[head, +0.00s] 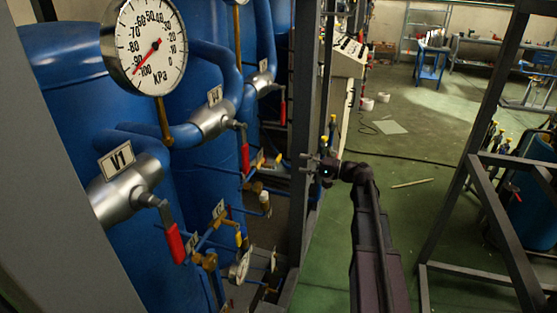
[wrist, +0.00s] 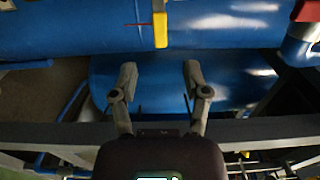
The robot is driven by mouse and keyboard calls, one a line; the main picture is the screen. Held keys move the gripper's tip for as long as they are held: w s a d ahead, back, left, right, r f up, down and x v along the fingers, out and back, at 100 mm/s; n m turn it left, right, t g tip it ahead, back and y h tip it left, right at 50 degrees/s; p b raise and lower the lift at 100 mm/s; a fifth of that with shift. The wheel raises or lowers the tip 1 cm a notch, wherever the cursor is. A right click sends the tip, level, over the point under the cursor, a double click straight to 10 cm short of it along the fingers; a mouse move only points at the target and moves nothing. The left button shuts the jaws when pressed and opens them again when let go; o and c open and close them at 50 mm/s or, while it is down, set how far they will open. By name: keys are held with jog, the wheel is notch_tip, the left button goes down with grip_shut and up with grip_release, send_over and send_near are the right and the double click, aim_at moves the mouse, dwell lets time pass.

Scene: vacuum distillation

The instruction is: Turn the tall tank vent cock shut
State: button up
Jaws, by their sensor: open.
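My gripper (wrist: 161,82) is open and empty in the wrist view, its two fingers spread in front of blue tank surfaces (wrist: 140,90). A yellow lever (wrist: 160,29) hangs just beyond and between the fingertips, apart from them. In the head view my gripper (head: 322,168) is small and dark at the end of my arm, beside a grey upright post. Small brass cocks with yellow handles show on the tank pipework, one low (head: 238,238) and one higher (head: 278,158). I cannot tell which of these is the tall tank's vent cock.
Valves with red levers, one marked V1 (head: 116,160), stand on the blue tanks at left. A round pressure gauge (head: 146,46) is above them. The grey post (head: 304,130) is close to my gripper. Green floor (head: 420,205) lies open at right, beside a dark metal frame (head: 470,180).

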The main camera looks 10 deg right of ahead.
aim_at(280, 159)
jog(key=x, duration=0.9)
grip_shut()
